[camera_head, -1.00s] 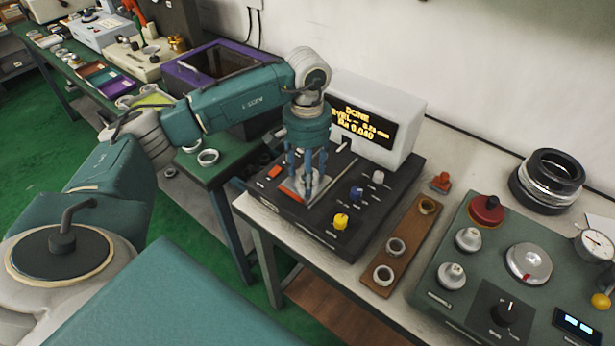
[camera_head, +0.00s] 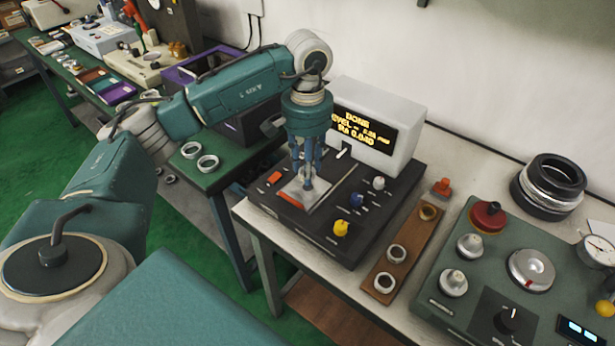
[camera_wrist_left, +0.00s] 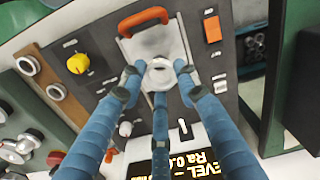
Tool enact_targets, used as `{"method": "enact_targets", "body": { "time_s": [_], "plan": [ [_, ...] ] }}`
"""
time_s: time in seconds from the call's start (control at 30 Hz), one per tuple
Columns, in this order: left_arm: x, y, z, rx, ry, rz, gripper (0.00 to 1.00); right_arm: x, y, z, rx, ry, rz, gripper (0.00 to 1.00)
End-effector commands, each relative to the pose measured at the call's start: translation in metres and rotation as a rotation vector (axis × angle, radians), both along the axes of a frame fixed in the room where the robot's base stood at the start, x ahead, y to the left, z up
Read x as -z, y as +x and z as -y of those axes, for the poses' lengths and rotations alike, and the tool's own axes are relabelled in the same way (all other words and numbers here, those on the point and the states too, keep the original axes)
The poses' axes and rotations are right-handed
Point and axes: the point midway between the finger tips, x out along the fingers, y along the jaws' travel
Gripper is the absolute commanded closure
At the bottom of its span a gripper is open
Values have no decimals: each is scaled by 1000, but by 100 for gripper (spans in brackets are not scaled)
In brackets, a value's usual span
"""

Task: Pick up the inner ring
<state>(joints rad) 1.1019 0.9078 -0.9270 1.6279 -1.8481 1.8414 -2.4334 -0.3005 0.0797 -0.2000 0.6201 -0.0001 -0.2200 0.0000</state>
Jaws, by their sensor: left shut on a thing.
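The inner ring (camera_wrist_left: 159,73) is a small pale metal ring, seen in the left wrist view over the light metal plate of the dark tester. My left gripper (camera_head: 308,184) points straight down there, its blue fingers closed around the ring; in the left wrist view the fingertips (camera_wrist_left: 159,80) touch its rim. In the head view the fingers hide most of the ring. I cannot tell whether it is clear of the plate (camera_head: 300,200). My right gripper is not in view.
The tester has a yellow knob (camera_head: 341,228) and a white display box (camera_head: 372,125) reading DONE behind the gripper. A wooden strip (camera_head: 400,262) with several rings lies to the right, beside a green control panel (camera_head: 455,250). Loose rings (camera_head: 207,163) lie on the green table at left.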

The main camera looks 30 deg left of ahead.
Motion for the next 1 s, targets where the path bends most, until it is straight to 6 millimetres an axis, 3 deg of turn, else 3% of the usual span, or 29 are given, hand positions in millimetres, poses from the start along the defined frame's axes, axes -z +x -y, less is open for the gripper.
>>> {"method": "enact_targets", "body": {
  "time_s": [0.23, 0.4, 0.6, 1.0],
  "plan": [
    [-75, 2, 1, 0, -3, 9, 95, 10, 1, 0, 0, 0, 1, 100],
    [-122, 1, 0, -1, 1, 6, 95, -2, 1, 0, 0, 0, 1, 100],
    [-151, 1, 0, 0, -1, 3, 95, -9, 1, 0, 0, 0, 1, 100],
    [-175, 0, 0, 0, -2, 1, 95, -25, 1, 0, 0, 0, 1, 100]
  ]
}}
